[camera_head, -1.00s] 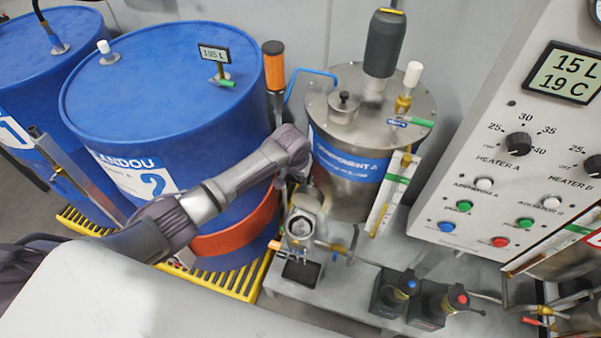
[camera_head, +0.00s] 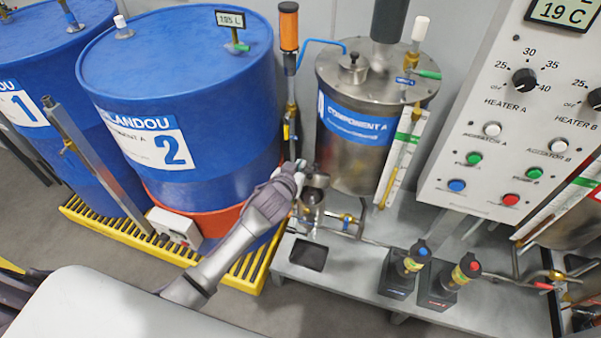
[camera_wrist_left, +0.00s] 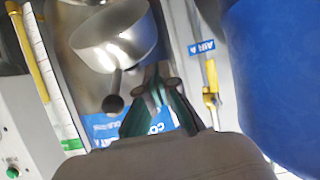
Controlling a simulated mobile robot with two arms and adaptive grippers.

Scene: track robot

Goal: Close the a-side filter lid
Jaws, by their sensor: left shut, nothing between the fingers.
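The a-side filter (camera_head: 311,212) stands on the grey bench in front of the Component A tank, partly hidden by my left gripper. In the left wrist view a shiny round metal part (camera_wrist_left: 118,45) with a short stem and dark ball knob (camera_wrist_left: 113,103) is close to the fingers; it looks like the filter lid. Whether it is fully seated I cannot tell. My left gripper (camera_head: 300,168) is at the upper left of the filter, shut and empty. In the left wrist view its fingertips (camera_wrist_left: 155,90) are beside the knob; contact is unclear. My right gripper is not in view.
The Component A tank (camera_head: 358,150) stands behind the filter, and blue drum 2 (camera_head: 185,90) to the left. A black tray (camera_head: 306,256) lies in front. Two valves with blue and red knobs (camera_head: 422,250) stand right. The control panel (camera_head: 500,150) rises at right.

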